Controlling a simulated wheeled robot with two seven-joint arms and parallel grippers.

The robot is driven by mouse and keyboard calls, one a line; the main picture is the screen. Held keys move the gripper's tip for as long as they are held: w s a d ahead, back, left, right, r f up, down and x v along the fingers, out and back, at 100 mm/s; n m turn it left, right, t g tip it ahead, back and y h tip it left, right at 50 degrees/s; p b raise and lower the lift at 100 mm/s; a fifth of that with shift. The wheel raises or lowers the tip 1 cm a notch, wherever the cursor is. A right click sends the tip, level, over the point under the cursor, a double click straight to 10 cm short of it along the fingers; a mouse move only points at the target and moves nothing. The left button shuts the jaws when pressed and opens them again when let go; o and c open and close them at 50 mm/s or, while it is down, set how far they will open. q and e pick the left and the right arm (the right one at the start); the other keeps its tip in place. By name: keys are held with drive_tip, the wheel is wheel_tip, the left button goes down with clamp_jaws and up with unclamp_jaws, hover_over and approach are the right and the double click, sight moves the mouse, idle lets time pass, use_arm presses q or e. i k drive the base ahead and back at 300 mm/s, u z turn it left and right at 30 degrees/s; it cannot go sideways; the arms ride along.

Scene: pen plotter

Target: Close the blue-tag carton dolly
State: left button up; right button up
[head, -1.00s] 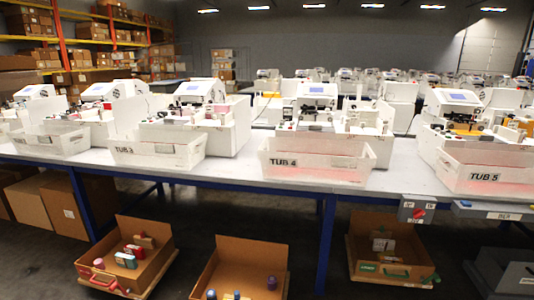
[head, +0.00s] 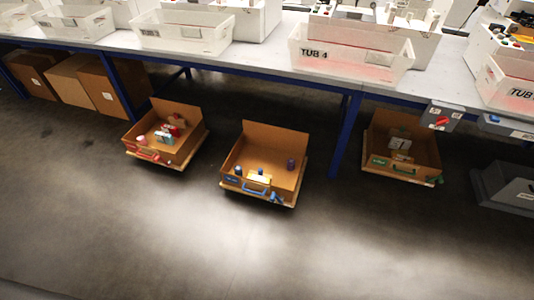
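The blue-tag carton dolly (head: 287,181) stands on the floor in front of the bench, in the middle of the head view. It is an open brown carton on a low wheeled base, with a raised back panel and a blue handle and blue tag on its front. Inside are a dark blue or purple cylinder, another small blue item and a pale yellow box. Neither gripper shows in the head view.
A red-handled carton dolly (head: 184,152) stands to the left and a green-handled one (head: 412,152) to the right, under the bench (head: 262,62). A blue bench leg (head: 347,135) stands between. A grey bin (head: 504,190) sits far right. The floor in front is clear.

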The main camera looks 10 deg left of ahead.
sight(269, 148)
drive_tip(key=z, duration=0.45)
drive_tip(key=i, duration=1.05)
drive_tip(key=z, duration=0.4)
drive_tip(key=i, duration=1)
drive_tip(key=u, duration=0.25)
